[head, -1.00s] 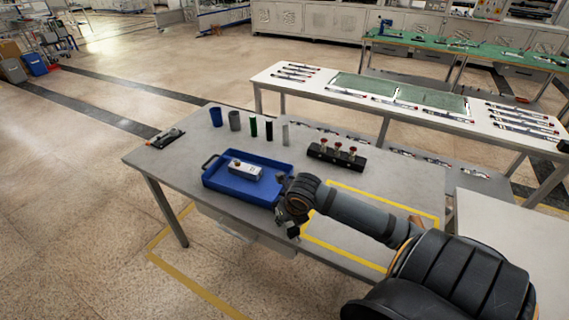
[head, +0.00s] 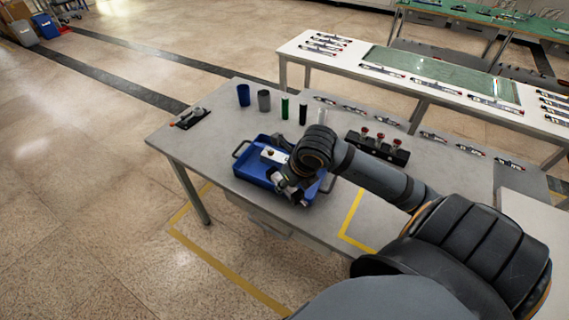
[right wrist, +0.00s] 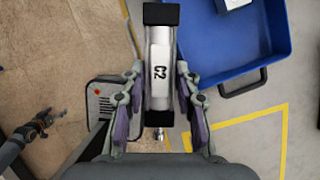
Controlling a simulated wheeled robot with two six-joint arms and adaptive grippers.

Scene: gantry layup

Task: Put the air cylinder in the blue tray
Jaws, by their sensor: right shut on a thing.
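My right gripper (right wrist: 160,88) is shut on the air cylinder (right wrist: 159,45), a silver body with black end caps, marked C2. In the head view the gripper (head: 288,190) is at the front right part of the blue tray (head: 250,176), and the arm and gripper mostly hide the cylinder. In the right wrist view the blue tray (right wrist: 238,72) lies right of the cylinder, and floor shows to its left. What looks like my left gripper (right wrist: 40,124) is small at the lower left there; its jaws are unclear.
A white box (head: 270,154) sits in the tray. Several cups and cylinders, including a blue cup (head: 243,95), stand behind it. A black block with red-topped parts (head: 377,148) is to the right. A small device (head: 191,118) lies at the table's left. Yellow tape marks bare tabletop (head: 350,215).

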